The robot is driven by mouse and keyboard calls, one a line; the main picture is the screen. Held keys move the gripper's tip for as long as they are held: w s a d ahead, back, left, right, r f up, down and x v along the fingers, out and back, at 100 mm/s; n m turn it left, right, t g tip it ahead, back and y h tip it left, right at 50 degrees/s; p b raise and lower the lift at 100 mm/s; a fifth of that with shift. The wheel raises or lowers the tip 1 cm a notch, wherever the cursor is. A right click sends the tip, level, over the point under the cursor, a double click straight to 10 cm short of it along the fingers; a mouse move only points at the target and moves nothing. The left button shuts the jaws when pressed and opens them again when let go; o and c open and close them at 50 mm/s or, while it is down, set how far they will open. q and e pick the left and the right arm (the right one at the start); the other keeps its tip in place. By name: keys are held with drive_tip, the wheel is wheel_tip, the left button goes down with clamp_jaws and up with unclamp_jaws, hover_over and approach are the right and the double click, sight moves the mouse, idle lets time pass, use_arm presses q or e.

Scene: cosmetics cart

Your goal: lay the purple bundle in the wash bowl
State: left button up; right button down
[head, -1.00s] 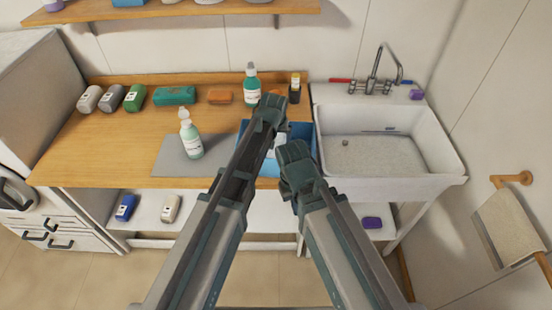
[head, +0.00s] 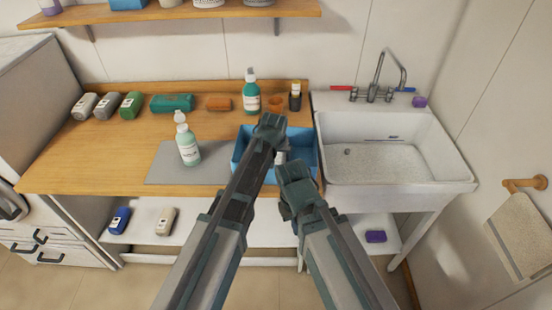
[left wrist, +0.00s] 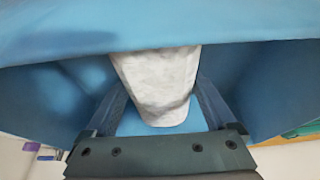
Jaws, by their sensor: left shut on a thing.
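A purple bundle (head: 375,236) lies on the lower shelf under the sink. Another small purple item (head: 419,102) sits on the sink's back right corner. The white wash bowl, a sink basin (head: 455,172), looks empty. My left gripper (head: 270,124) is over the blue box (head: 240,150), left of the sink. In the left wrist view its fingers are shut on a white bundle (left wrist: 158,85), inside the blue walls. My right gripper (head: 297,180) is in front of the box's right part; its fingertips are not clear.
White pump bottle (head: 188,145) stands on a grey mat (head: 160,170). A teal bottle (head: 251,95) and a dark bottle (head: 295,98) stand behind the box. Several rolled bundles line the counter's back. The faucet (head: 375,85) rises behind the sink.

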use_arm(q)
drive_tip(key=shift+f, duration=0.2)
drive_tip(key=o, duration=1)
drive_tip(key=shift+r, duration=0.1)
drive_tip(key=shift+r, duration=0.1)
drive_tip(key=shift+r, duration=0.15)
drive_tip(key=p+v, duration=1.1)
drive_tip(key=v, duration=0.1)
